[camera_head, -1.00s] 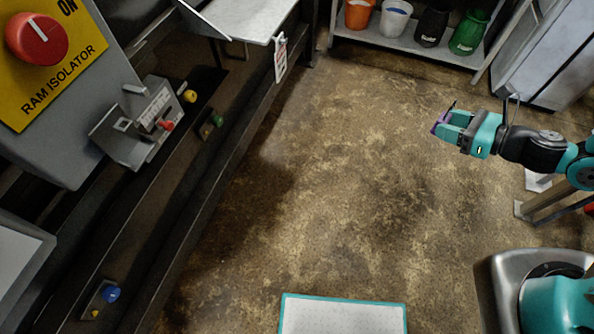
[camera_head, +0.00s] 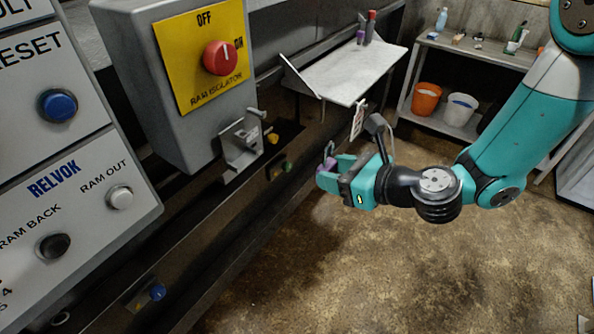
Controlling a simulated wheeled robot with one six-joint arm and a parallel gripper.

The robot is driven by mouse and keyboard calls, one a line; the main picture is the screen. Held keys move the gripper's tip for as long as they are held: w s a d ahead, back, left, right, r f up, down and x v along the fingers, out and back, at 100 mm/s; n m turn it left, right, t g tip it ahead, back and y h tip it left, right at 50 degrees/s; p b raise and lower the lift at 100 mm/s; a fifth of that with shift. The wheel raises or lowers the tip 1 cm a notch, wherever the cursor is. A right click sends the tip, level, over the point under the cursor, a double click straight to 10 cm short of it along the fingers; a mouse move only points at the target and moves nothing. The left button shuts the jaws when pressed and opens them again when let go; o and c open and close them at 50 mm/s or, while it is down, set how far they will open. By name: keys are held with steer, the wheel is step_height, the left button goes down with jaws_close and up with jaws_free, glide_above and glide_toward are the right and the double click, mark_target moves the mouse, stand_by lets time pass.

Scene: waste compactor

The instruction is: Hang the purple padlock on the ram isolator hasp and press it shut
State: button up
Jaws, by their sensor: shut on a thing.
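The purple padlock (camera_head: 328,165) is at the tip of my gripper (camera_head: 332,177). The gripper is shut on it, and a small dark shackle stands up above the fingers. The fingers hide most of the padlock's body. The ram isolator hasp (camera_head: 241,147) is a grey metal bracket under the isolator box (camera_head: 165,120), to the left of my gripper with a clear gap between them. The red isolator knob (camera_head: 219,57) sits on a yellow plate (camera_head: 186,88), with its white mark toward ON.
A control panel (camera_head: 120,222) with blue, white and dark buttons stands at the left. A metal shelf (camera_head: 350,72) with a hanging tag (camera_head: 358,122) is behind my gripper. A rail with coloured knobs runs below the hasp. Buckets (camera_head: 426,98) stand at the back right. Floor is open at lower right.

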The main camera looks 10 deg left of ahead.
steer(key=s+a+r, duration=0.4)
steer(key=s+a, duration=0.1)
steer(key=a, duration=0.1)
steer(key=shift+s+a+r+n+g, duration=0.15)
steer(key=shift+s+a+n+g, duration=0.15)
steer(key=shift+s+a+g, duration=0.1)
steer(key=shift+d+r, duration=0.1)
steer(key=p, duration=0.6)
glide_toward(236, 147)
step_height(236, 147, down, 2)
steer(key=shift+p+x, duration=0.3)
steer(key=shift+x, duration=0.65)
steer(key=shift+p, duration=0.6)
steer(key=shift+w+a+r+p, duration=0.1)
steer(key=shift+w+a+p, duration=0.15)
steer(key=shift+a+p, duration=0.4)
steer(key=shift+w+a+f+p, duration=0.1)
steer(key=shift+w+a+p, duration=0.15)
steer(key=shift+a+p, duration=0.4)
steer(key=shift+w+a+r+p, duration=0.1)
steer(key=shift+w+a+p, duration=0.2)
steer(key=shift+a+p, duration=0.3)
stand_by(0.6)
